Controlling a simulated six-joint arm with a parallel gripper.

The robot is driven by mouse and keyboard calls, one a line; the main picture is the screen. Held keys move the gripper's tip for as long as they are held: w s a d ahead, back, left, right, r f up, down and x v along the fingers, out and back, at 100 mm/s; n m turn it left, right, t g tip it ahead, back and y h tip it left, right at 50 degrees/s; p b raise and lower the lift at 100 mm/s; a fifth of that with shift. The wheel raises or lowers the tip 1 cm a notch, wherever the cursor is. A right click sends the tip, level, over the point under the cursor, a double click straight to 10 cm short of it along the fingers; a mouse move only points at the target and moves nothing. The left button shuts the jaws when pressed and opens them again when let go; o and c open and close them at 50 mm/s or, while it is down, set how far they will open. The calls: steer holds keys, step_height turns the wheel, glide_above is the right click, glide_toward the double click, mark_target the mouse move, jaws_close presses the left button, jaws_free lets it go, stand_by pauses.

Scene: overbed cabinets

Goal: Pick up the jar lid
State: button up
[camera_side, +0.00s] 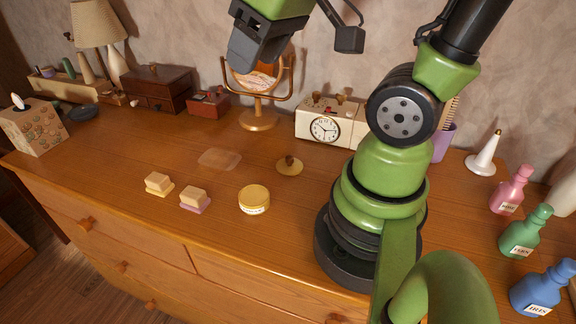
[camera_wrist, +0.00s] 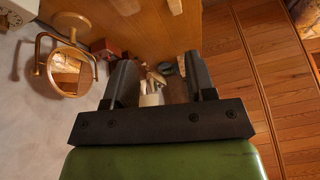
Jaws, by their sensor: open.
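The jar lid (camera_side: 289,166) looks like a flat golden-brown disc with a dark knob on top. It lies on the wooden dresser top (camera_side: 140,130), behind and right of a round yellow jar (camera_side: 254,200) with a pale label. My gripper (camera_side: 250,60) is high above the dresser in the side view, up and left of the lid and well apart from it. In the wrist view my gripper (camera_wrist: 160,82) shows two dark fingers spread apart, with nothing held between them. I cannot make out the lid in the wrist view.
Two soap-like blocks (camera_side: 159,184) (camera_side: 195,199) lie left of the jar. A round mirror (camera_side: 257,85) and a clock box (camera_side: 324,122) stand behind. Coloured bottles (camera_side: 525,232) stand at right. The wood around the lid is mostly clear.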

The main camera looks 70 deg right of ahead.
steer(key=w+d+f+n+g, duration=0.2)
steer(key=w+d+f, duration=0.1)
steer(key=d+f, duration=0.2)
steer(key=n+g, duration=0.3)
steer(key=n, duration=0.2)
glide_above(289, 157)
step_height(289, 157, down, 12)
steer(key=f, duration=0.4)
steer(key=shift+w+d+f, duration=0.2)
steer(key=shift+d+f, duration=0.05)
steer(key=shift+d, duration=0.05)
steer(key=shift+s+a+f, duration=0.1)
steer(key=shift+a+f, duration=0.05)
steer(key=shift+f, duration=1.35)
steer(key=shift+s+a+f, duration=0.1)
steer(key=shift+f, duration=1.4)
jaws_close()
